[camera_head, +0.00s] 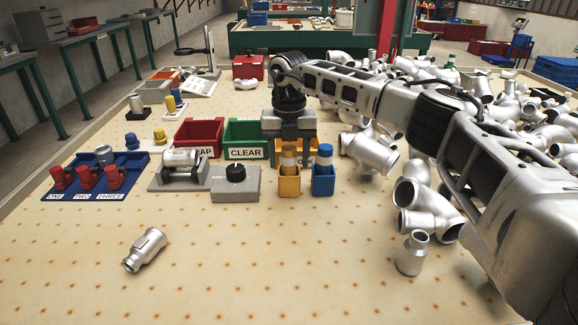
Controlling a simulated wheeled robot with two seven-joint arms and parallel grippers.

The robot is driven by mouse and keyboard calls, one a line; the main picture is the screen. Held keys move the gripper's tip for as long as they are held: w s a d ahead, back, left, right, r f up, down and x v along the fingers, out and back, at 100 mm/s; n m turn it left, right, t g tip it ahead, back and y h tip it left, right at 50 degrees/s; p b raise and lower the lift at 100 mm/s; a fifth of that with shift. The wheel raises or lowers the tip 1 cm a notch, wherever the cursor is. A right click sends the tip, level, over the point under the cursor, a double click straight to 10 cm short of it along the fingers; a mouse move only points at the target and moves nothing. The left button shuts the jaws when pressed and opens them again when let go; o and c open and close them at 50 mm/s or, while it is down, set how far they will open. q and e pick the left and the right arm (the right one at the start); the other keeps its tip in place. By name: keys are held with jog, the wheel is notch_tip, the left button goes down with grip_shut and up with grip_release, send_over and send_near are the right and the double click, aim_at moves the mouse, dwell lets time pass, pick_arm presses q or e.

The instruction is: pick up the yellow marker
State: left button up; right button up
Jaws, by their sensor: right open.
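The yellow marker (289,158) stands upright in a small yellow holder (289,185); its upper end is partly hidden by my right gripper. A blue-capped marker (325,155) stands in a blue holder (323,184) just to the right. My right gripper (289,149) points down at the yellow marker, with its jaws open and seemingly one on each side of the marker's top. I cannot tell whether a jaw touches it. My left gripper is not in view.
Left of the holders are a grey block with a black knob (236,184), a fixture (179,172) and a blue tray (130,187). Red (190,142) and green (245,153) bins stand behind. Metal castings (368,152) crowd the right. The front centre is clear except a casting (145,250).

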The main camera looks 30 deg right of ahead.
jog(key=shift+c, duration=0.2)
jog(key=c, duration=1)
jog(key=shift+r, duration=0.1)
notch_tip(320, 180, up, 10)
jog(key=o, duration=0.4)
jog(key=shift+c, duration=0.2)
grip_shut()
